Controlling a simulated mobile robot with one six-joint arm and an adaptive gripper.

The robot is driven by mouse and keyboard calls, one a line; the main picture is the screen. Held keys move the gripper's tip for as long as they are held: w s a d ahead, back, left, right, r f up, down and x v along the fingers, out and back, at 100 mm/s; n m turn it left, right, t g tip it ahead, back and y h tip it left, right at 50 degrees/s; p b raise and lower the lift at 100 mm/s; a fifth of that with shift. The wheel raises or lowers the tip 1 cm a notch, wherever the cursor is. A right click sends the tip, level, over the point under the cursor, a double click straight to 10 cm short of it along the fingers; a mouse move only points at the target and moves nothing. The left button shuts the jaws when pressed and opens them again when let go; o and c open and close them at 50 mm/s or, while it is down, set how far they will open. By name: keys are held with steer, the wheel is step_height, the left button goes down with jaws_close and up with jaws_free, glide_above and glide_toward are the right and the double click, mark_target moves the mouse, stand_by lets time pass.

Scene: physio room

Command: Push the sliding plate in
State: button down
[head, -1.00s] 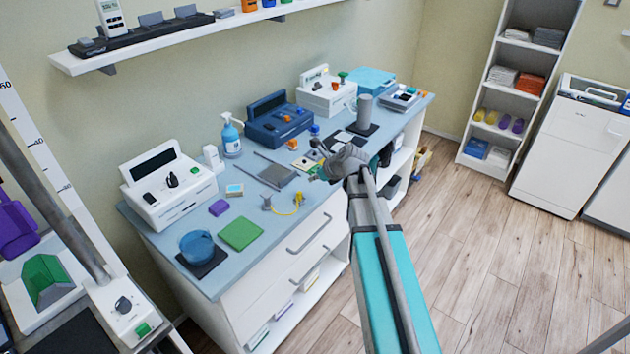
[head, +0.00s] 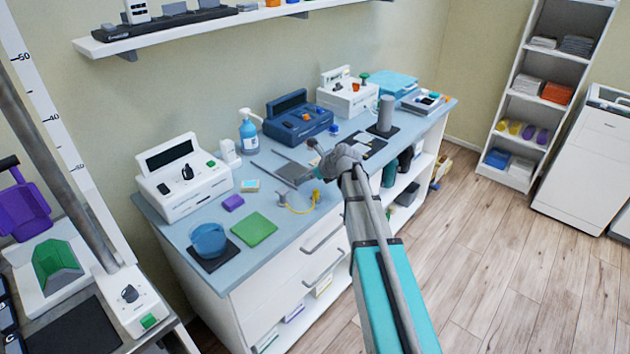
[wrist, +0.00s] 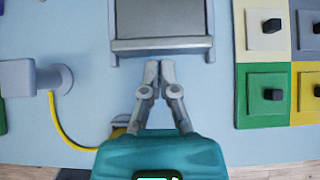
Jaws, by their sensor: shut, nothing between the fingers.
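The sliding plate (head: 295,172) is a flat grey plate between two thin rails on the blue worktop. In the wrist view the plate (wrist: 160,22) lies straight ahead, with a rail along each side and a raised lip along its near edge. My gripper (wrist: 153,68) is shut and empty, its fingertips just short of that lip. In the head view my gripper (head: 318,172) is low at the plate's right end, and my arm hides part of the worktop there.
A grey fitting with a yellow cable (wrist: 62,125) lies left of my gripper. Colored blocks with black knobs (wrist: 264,92) stand to the right. In the head view a blue device (head: 298,120) is behind the plate, and a purple block (head: 233,202) and green pad (head: 253,229) are in front.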

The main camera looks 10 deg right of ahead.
mark_target(288, 169)
steer(key=shift+w+a, duration=0.1)
stand_by(0.3)
steer(key=w+a, duration=0.2)
steer(key=w, duration=0.1)
steer(key=w+a, duration=0.2)
steer(key=w, duration=0.1)
steer(key=w+a, duration=0.3)
steer(key=w, duration=0.1)
steer(key=shift+a, duration=0.1)
steer(key=shift+w+a, duration=0.1)
steer(key=shift+a, duration=0.05)
steer(key=shift+s+d, duration=0.35)
steer(key=shift+s, duration=0.15)
steer(key=s+d, duration=0.2)
steer(key=s, duration=0.1)
steer(key=shift+r, duration=0.15)
steer(key=p+v, duration=0.7)
steer(key=v, duration=0.2)
steer(key=shift+d+r, duration=0.15)
steer(key=shift+r, duration=0.05)
steer(key=shift+s, duration=0.1)
